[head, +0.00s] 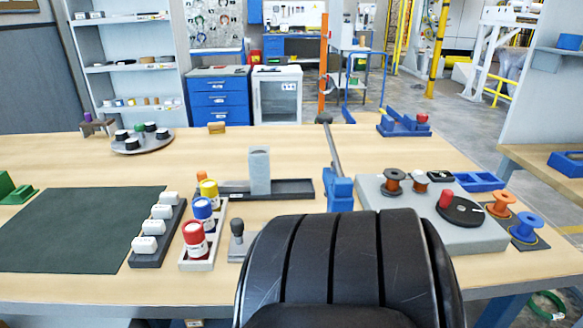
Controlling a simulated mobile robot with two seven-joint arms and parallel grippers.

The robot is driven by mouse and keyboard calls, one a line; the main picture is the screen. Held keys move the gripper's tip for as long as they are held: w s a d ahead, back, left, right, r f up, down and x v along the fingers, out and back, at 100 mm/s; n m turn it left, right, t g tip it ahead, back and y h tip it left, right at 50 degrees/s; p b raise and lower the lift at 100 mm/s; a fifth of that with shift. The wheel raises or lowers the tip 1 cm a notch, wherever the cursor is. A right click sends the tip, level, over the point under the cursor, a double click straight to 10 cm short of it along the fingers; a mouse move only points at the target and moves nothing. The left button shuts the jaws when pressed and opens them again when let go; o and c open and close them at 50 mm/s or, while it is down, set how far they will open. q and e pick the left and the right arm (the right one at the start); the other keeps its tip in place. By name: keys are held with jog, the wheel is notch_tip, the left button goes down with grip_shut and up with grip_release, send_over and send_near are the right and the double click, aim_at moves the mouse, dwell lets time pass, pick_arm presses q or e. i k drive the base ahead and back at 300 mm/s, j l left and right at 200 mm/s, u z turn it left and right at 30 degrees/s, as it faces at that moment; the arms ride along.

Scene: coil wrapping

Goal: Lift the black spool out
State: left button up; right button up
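A spool with black flanges and a brown winding (394,182) stands upright on the grey base plate (425,236) at the right of the table. Close to its right is a smaller dark spool with a pale and reddish body (420,182). A black disc (467,211) with a red knob (446,199) is on the same plate, in front and to the right. Neither of my grippers shows in the head view. A large black ribbed part, likely mine, fills the bottom middle and hides the table's near edge there.
An orange spool (501,204) and a blue spool (526,228) stand right of the plate. A blue post with a slanted grey bar (340,188) stands to its left. Red, blue and yellow containers (203,212) and a dark green mat (75,228) are further left.

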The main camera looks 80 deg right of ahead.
aim_at(391, 187)
jog(key=z, duration=3.1)
